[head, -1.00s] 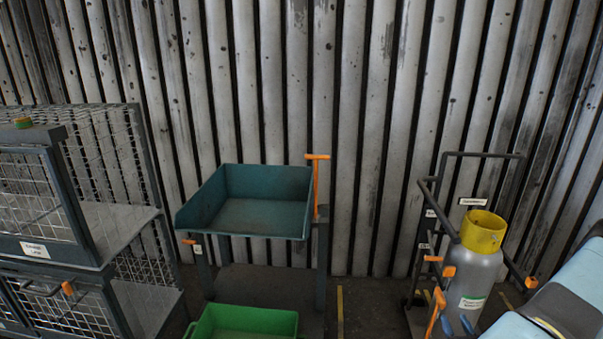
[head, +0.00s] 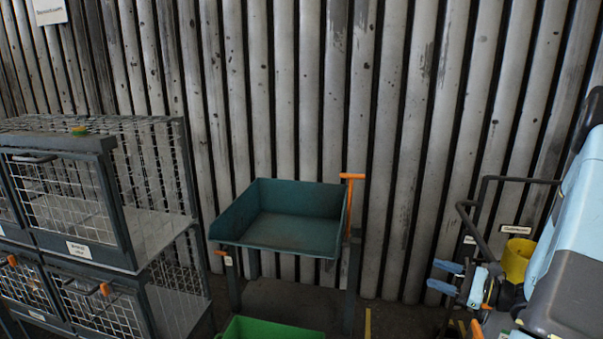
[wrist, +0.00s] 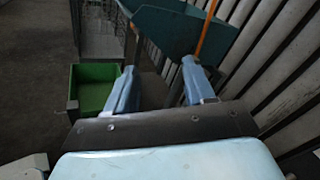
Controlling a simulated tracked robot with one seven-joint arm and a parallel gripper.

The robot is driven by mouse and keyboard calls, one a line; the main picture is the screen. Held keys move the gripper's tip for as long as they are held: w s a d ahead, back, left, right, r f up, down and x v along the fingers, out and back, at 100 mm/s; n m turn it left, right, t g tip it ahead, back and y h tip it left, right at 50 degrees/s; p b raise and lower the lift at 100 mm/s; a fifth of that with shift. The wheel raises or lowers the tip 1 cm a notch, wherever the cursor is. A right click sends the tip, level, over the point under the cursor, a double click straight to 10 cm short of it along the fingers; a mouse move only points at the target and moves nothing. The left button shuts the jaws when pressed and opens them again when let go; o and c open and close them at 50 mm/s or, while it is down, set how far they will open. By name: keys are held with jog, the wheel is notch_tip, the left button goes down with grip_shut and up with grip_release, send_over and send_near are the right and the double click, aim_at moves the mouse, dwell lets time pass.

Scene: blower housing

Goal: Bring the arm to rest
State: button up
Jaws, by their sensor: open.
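My gripper (head: 447,277) is at the lower right of the head view, with its two blue fingers apart and nothing between them. It also shows in the wrist view (wrist: 158,88), where the fingers are spread with a clear gap. My arm fills the right edge of the head view and hides part of the trolley there. The gripper appears in front of the trolley on the right; I cannot tell how far apart they are.
A teal tray (head: 290,232) on a stand has an orange handle (head: 350,200). A green bin (head: 270,329) sits low in front. Wire cages (head: 75,215) stand left. A yellow-topped cylinder (head: 515,260) is partly hidden at the right trolley (head: 488,195). A corrugated wall closes the back.

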jog(key=s+a+r+n+g+h, duration=0.2)
jog(key=s+a+r+n+g, duration=0.3)
jog(key=a+r+n, duration=0.15)
jog(key=s+a+r+n+g+h, duration=0.2)
jog(key=s+a+r+n+g, duration=0.35)
jog(key=a+r, duration=0.2)
jog(key=s+r+n+t+h, duration=0.5)
jog(key=s+r+n+h, duration=0.3)
jog(key=r, duration=0.5)
jog(key=shift+s+h, duration=0.9)
jog(key=shift+s, duration=0.3)
jog(key=shift+a+r, duration=0.1)
jog(key=shift+c, duration=0.3)
jog(key=shift+c, duration=0.7)
